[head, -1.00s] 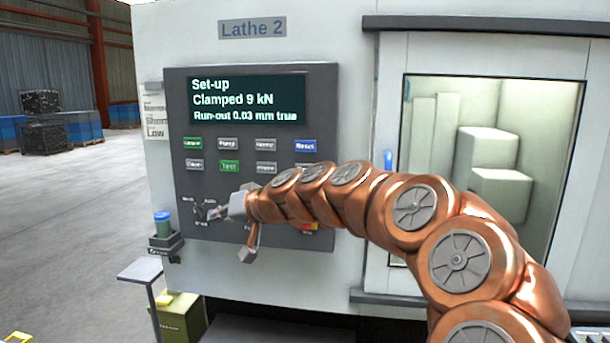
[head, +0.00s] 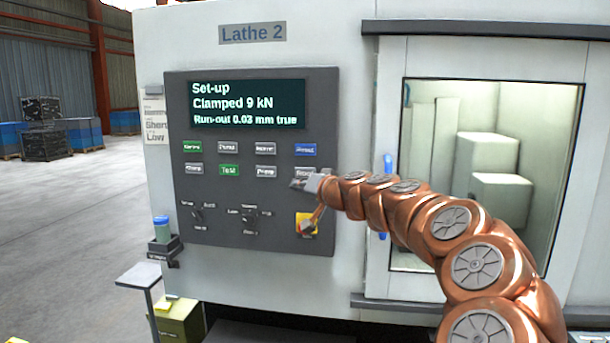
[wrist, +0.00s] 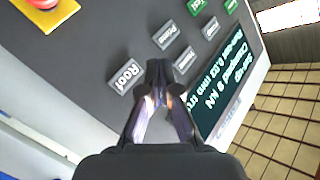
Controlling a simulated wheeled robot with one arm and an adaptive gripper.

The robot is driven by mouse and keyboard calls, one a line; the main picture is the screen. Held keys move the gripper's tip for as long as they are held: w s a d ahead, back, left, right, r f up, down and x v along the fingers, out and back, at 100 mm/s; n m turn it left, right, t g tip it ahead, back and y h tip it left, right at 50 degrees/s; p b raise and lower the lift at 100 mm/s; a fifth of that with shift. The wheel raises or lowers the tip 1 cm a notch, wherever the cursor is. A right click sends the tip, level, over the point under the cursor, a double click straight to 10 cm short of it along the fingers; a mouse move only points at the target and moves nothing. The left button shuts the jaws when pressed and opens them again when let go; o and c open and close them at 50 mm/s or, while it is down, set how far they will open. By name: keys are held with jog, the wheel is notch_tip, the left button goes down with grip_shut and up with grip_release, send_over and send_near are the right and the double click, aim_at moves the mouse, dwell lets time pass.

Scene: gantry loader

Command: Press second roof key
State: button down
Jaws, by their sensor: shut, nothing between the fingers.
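The roof key (head: 304,171) is a grey key at the right end of the lower row on the dark control panel (head: 215,225). In the wrist view the roof key (wrist: 125,76) shows clearly, its label reading "Roof". I see only one key with that label. My gripper (head: 298,184) is shut and empty, at the lower edge of that key in the head view. In the wrist view my gripper (wrist: 159,70) has its fingertips together, just right of the key. Whether they touch the panel I cannot tell.
The screen (head: 246,103) reads "Set-up, Clamped 9 kN, Run-out 0.03 mm true". A blue key (head: 305,149) lies directly above the roof key, and a grey key (head: 265,171) lies left. A yellow plate (head: 300,218) with a knob is below. The door window (head: 430,180) is right.

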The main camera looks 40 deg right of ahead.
aim_at(297, 175)
jog(key=shift+w+d+f+p, duration=0.1)
jog(key=shift+w+d+p, duration=0.25)
jog(key=shift+w+d, duration=0.6)
jog(key=shift+w+d+r+p, duration=0.1)
jog(key=shift+w+d+p, duration=0.4)
jog(key=shift+d, duration=0.7)
jog(key=shift+w+d+f+p, duration=0.1)
jog(key=shift+w+d+p, duration=0.1)
jog(key=shift+w+d, duration=0.8)
jog(key=shift+d, duration=0.4)
jog(key=shift+w+d, duration=0.1)
jog(key=shift+w, duration=0.05)
jog(key=shift+w+d, duration=0.15)
jog(key=shift+d, duration=0.15)
